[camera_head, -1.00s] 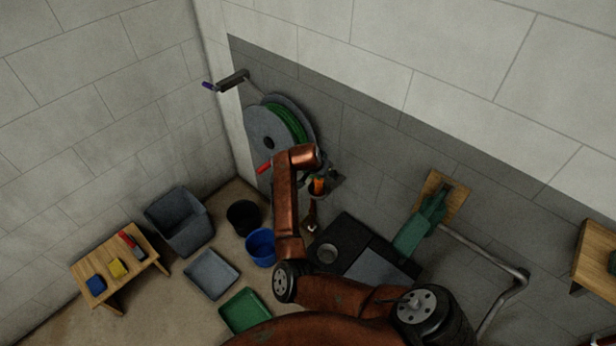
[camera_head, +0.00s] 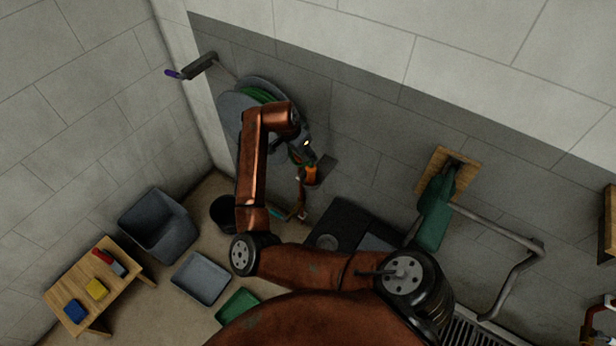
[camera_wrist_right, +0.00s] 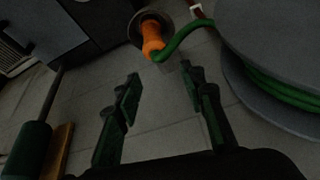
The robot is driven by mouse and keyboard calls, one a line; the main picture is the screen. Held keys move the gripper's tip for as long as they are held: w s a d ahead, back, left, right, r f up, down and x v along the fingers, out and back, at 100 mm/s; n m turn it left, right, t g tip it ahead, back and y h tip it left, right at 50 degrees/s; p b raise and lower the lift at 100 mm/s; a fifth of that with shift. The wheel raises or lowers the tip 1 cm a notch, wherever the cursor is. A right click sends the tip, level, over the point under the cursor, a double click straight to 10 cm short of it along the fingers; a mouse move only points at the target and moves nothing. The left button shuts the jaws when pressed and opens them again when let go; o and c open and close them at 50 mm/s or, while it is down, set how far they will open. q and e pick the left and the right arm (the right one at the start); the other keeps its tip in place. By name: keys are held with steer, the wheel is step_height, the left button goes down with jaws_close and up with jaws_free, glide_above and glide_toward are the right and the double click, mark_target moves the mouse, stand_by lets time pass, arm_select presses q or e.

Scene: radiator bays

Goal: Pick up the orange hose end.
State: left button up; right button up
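The orange hose end (camera_head: 311,174) sits in a dark holder on the wall, just right of the hose reel (camera_head: 237,110). In the right wrist view the orange hose end (camera_wrist_right: 152,40) shows at the top centre, within a round grey holder (camera_wrist_right: 139,17), with the green hose (camera_wrist_right: 182,40) curving from it toward the reel. My right gripper (camera_wrist_right: 162,85) is open and empty, its two dark green fingers spread. The hose end lies beyond the fingertips, apart from them. In the head view my right arm hides part of the reel. My left gripper is not in view.
A dark grey bin (camera_head: 158,226), a black bucket (camera_head: 224,212), a grey tray (camera_head: 202,278) and a green tray (camera_head: 238,303) stand on the floor. A wooden bench (camera_head: 100,283) is at left. A green object on a wooden wall board (camera_head: 470,172) and a bent pipe (camera_head: 515,275) are at right.

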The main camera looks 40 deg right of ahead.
mark_target(308, 168)
step_height(308, 168, down, 6)
steer(key=b, duration=0.3)
steer(key=shift+r+b, duration=0.25)
steer(key=shift+b, duration=0.05)
steer(key=shift+w+f, duration=0.1)
steer(key=shift+f, duration=0.15)
steer(key=shift+d+f+b, duration=0.3)
steer(key=shift+f, duration=0.35)
steer(key=shift+d+f, duration=0.15)
steer(key=shift+f, duration=0.2)
steer(key=x, duration=0.1)
steer(key=b+x, duration=0.1)
steer(key=x, duration=0.3)
steer(key=shift+s+f+b, duration=0.2)
steer(key=shift+f+b, duration=0.1)
steer(key=shift+f, duration=0.05)
steer(key=shift+r, duration=0.1)
steer(key=shift+c, duration=0.3)
jaws_close()
